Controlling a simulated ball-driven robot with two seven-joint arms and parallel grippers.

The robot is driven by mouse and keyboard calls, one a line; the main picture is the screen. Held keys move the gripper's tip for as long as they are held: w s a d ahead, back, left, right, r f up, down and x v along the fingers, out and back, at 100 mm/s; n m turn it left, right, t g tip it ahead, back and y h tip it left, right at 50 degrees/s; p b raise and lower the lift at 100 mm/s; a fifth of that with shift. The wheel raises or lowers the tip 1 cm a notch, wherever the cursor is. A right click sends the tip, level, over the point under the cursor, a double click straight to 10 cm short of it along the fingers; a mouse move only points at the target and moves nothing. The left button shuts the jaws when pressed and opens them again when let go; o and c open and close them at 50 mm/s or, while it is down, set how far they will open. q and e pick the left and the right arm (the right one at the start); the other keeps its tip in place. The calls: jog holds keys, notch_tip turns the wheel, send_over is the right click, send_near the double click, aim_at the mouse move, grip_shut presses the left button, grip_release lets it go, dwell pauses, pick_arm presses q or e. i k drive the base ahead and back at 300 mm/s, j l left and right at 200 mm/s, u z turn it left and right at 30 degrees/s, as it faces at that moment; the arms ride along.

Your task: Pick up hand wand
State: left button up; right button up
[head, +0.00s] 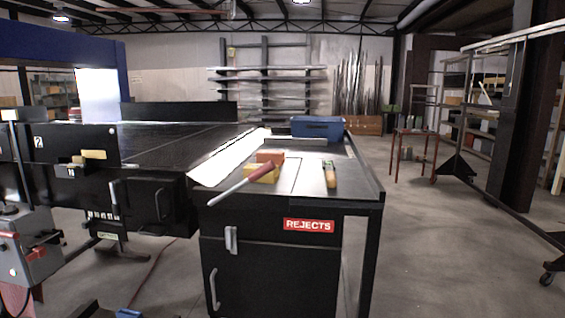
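A wand-like stick (232,189) with a red grip and a pale rod lies slantwise at the front left of the metal reject table (300,187). Its red end rests on or against a yellow block (264,176), and its pale end juts past the table's front edge. A short tool (329,174) with a dark and green upper part and a yellow-orange lower part lies to its right on the table. I cannot tell for sure which of the two is the hand wand. Neither of my grippers is in view.
An orange-red block (270,157) sits behind the yellow one. A blue box (317,127) stands at the table's back. A dark conveyor (165,145) joins on the left through a white chute (228,157). A black cabinet (270,260) fills the front below. Floor is open at right.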

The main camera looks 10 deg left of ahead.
aim_at(330, 167)
jog(key=i+l+u, duration=0.35)
jog(key=i, duration=0.2)
jog(key=i+l+u, duration=0.3)
jog(key=i+l, duration=0.15)
jog(key=i, duration=0.1)
